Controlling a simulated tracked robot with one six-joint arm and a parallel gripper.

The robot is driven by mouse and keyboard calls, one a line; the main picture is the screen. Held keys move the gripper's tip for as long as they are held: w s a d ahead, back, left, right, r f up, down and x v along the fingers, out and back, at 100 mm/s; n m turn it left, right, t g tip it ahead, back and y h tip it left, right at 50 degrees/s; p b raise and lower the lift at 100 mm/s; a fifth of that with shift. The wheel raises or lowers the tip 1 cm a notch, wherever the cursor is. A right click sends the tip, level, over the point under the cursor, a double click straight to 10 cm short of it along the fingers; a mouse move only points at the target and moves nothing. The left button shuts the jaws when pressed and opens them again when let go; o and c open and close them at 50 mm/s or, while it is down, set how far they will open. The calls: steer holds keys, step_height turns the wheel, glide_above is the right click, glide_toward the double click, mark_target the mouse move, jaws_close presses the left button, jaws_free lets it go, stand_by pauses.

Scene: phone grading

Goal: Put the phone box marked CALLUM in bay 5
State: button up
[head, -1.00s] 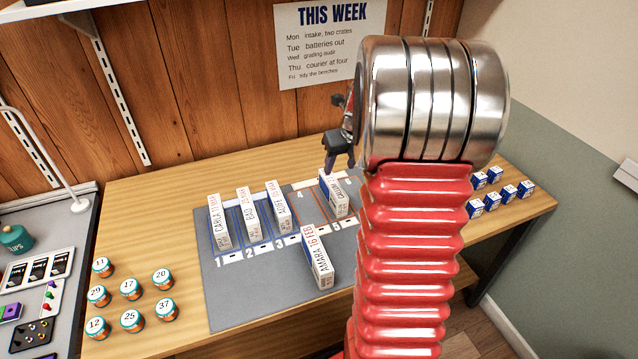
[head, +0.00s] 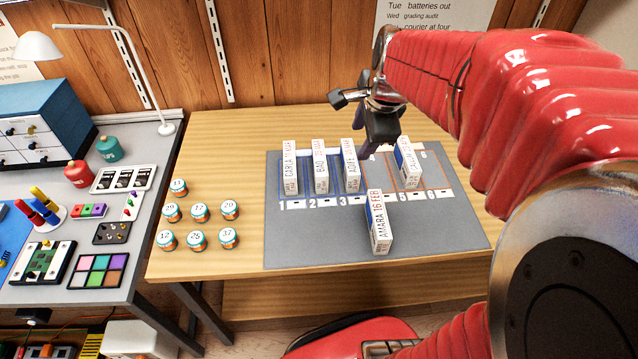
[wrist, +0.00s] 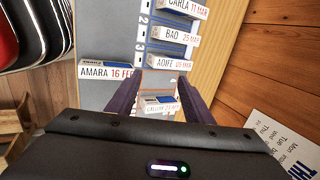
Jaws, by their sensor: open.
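The CALLUM box (head: 408,165), white with a blue side, stands on the grey mat (head: 300,235) in the orange-lined bay above the number 5 (head: 403,198). It looks slightly turned. In the wrist view its CALLUM label (wrist: 160,107) shows between my fingers, with space on both sides. My gripper (head: 377,150) is open and empty, above and behind the row, just left of the box in the head view. My gripper's fingers also show in the wrist view (wrist: 158,80).
The CARLA (head: 290,168), BAO (head: 320,168) and AOIFE (head: 351,167) boxes fill bays 1 to 3. The AMARA box (head: 379,225) stands in front of the bays, hiding number 4. Several numbered jars (head: 198,212) stand left of the mat. The mat's front right is clear.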

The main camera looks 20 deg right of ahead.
steer(key=s+a+r+n, duration=0.1)
steer(key=s+a+n, duration=1.3)
steer(key=n, duration=0.6)
steer(key=shift+s+n+t+y, duration=0.3)
steer(key=shift+s, duration=0.05)
steer(key=shift+d+r, duration=0.1)
steer(key=shift+d, duration=0.05)
